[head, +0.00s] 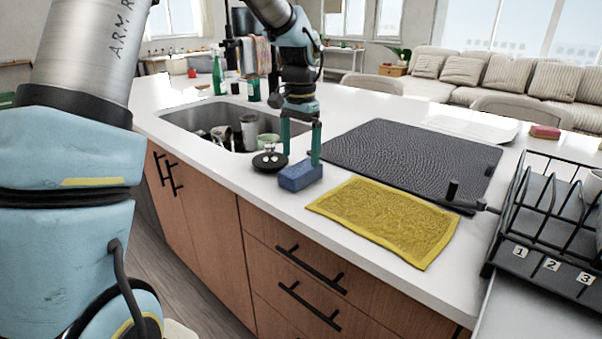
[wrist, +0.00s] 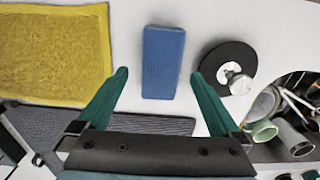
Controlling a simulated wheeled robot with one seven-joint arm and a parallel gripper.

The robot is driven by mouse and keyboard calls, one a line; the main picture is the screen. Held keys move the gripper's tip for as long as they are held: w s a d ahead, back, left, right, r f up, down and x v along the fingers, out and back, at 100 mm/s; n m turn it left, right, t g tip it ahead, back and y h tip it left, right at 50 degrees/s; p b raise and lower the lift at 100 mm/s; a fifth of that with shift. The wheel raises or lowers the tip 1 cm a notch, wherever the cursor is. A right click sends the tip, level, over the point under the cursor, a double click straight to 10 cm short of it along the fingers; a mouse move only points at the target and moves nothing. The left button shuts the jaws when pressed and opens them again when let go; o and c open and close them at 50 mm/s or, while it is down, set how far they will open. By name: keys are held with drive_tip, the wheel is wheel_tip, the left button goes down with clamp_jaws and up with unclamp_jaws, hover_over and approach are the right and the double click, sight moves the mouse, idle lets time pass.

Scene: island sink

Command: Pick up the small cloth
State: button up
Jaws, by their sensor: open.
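A yellow cloth (head: 385,219) lies flat on the white counter near its front edge; it also shows at the upper left of the wrist view (wrist: 55,52). A small blue block, a sponge or a folded cloth (head: 300,177), lies left of it near the counter edge. In the wrist view the blue block (wrist: 163,62) appears between and beyond the green fingertips. My gripper (head: 301,155) is open and empty, pointing down over the blue block. Its fingers (wrist: 159,74) stand on either side of the block in the wrist view; I cannot tell whether they touch it.
A small round black dish (head: 268,162) with a metal stopper sits left of the block, close to a finger. The sink (head: 195,118) holds cups. A dark mat (head: 405,155) lies behind the yellow cloth, and a black dish rack (head: 550,225) stands at right.

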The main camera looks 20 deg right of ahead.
sight(301, 167)
drive_tip(key=shift+w+d+f+p, duration=0.1)
drive_tip(key=shift+f+p, duration=0.35)
drive_tip(key=shift+f, duration=0.95)
drive_tip(key=shift+w+d+f+p, duration=0.1)
drive_tip(key=shift+f+p, duration=0.3)
drive_tip(key=shift+f, duration=0.95)
drive_tip(key=c, duration=1.3)
